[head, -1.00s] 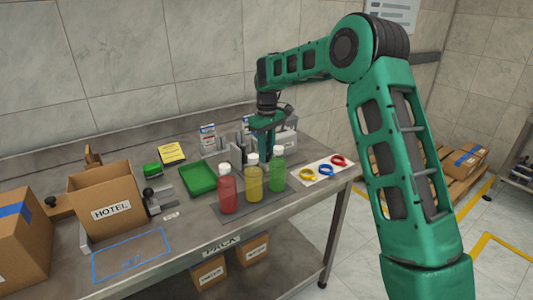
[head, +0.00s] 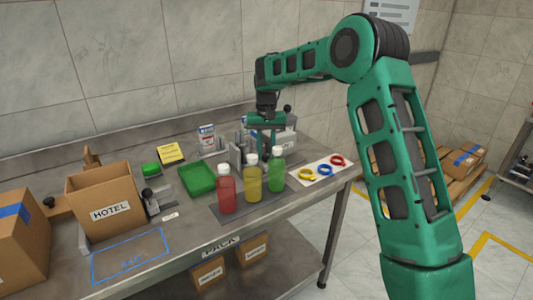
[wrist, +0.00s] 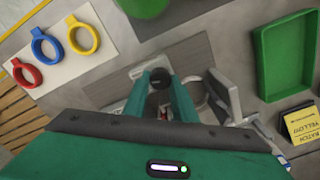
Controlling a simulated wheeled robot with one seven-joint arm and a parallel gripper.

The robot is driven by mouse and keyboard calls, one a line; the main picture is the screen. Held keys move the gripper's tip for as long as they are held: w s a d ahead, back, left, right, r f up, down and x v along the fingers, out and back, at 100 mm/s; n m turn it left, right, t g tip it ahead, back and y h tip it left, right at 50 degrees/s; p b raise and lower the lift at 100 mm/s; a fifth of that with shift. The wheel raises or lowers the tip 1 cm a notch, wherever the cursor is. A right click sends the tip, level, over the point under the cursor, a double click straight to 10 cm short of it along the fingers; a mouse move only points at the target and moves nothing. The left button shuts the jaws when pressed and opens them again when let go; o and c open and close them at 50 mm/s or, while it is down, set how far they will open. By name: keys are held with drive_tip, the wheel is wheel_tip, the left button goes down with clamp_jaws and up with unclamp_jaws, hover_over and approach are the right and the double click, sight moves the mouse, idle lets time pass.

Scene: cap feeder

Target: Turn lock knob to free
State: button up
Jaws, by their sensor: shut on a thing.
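The lock knob (wrist: 160,78) shows in the wrist view as a dark round end between my fingertips. My gripper (wrist: 160,88) is shut on it, one green finger on each side. In the head view my gripper (head: 266,147) points down at the grey metal feeder (head: 240,150), behind the bottles. The knob is hidden there by my gripper and the feeder parts, so its turn angle cannot be told. Grey feeder brackets (wrist: 225,95) stand right of my fingers in the wrist view.
A red bottle (head: 226,192), a yellow bottle (head: 251,182) and a green bottle (head: 276,172) stand close in front of my gripper. Coloured rings (head: 323,169) lie on a white sheet to the right. A green tray (head: 197,179) and a HOTEL box (head: 105,205) are to the left.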

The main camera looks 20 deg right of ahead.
sight(266, 154)
drive_tip(key=shift+w+r+m, duration=0.15)
drive_tip(key=shift+m, duration=0.95)
drive_tip(key=o, duration=1)
drive_tip(key=shift+a, duration=0.1)
drive_tip(key=shift+o, duration=0.2)
wheel_tip(266, 154, up, 11)
drive_tip(key=shift+f, duration=0.2)
